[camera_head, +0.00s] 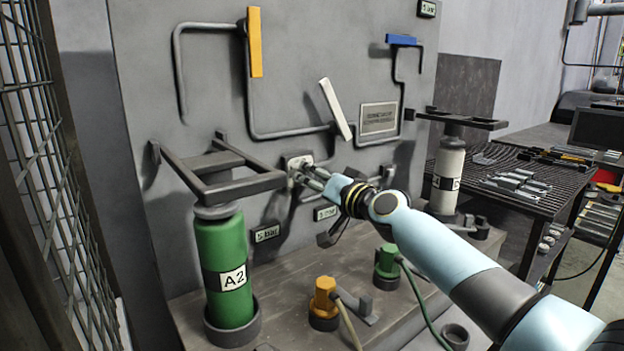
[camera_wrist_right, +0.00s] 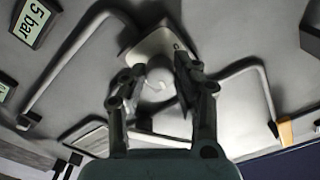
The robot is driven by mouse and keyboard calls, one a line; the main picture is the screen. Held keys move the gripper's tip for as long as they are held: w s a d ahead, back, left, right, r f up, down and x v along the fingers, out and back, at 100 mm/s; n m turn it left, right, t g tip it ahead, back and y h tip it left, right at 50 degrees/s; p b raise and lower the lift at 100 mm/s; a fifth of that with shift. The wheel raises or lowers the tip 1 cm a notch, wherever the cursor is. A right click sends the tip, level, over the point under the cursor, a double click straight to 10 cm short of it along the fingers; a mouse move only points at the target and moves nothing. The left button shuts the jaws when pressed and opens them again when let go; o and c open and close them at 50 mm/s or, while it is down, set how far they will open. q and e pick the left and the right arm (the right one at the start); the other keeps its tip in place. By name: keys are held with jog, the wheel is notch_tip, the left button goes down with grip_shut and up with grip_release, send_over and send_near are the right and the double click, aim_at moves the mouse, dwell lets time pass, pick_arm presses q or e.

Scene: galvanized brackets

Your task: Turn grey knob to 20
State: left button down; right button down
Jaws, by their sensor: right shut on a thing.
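The grey knob (camera_wrist_right: 154,88) sits on a pale plate (camera_head: 294,159) on the grey panel, between the green cylinder and the white lever. My right gripper (camera_head: 303,175) reaches it from the lower right, and its fingers hide most of the knob in the head view. In the right wrist view, the fingers of my right gripper (camera_wrist_right: 159,75) lie on either side of the round knob and are shut on it. The plate (camera_wrist_right: 162,43) shows behind it. I cannot read the scale or the knob's setting. My left gripper is not in view.
A green cylinder (camera_head: 222,258) labelled A2 stands under a dark bracket left of my right arm. A white cylinder (camera_head: 447,180) stands to the right. A white lever (camera_head: 335,108) and pipes project above the knob. Orange and green fittings with hoses sit below.

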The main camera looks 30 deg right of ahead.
jog(key=shift+m+p, duration=0.4)
jog(key=shift+m, duration=3.8)
jog(key=c, duration=1)
grip_release()
jog(key=shift+s, duration=0.15)
jog(key=s+d, duration=0.1)
jog(key=s, duration=1)
jog(key=shift+s+d, duration=0.3)
jog(key=shift+s, duration=0.05)
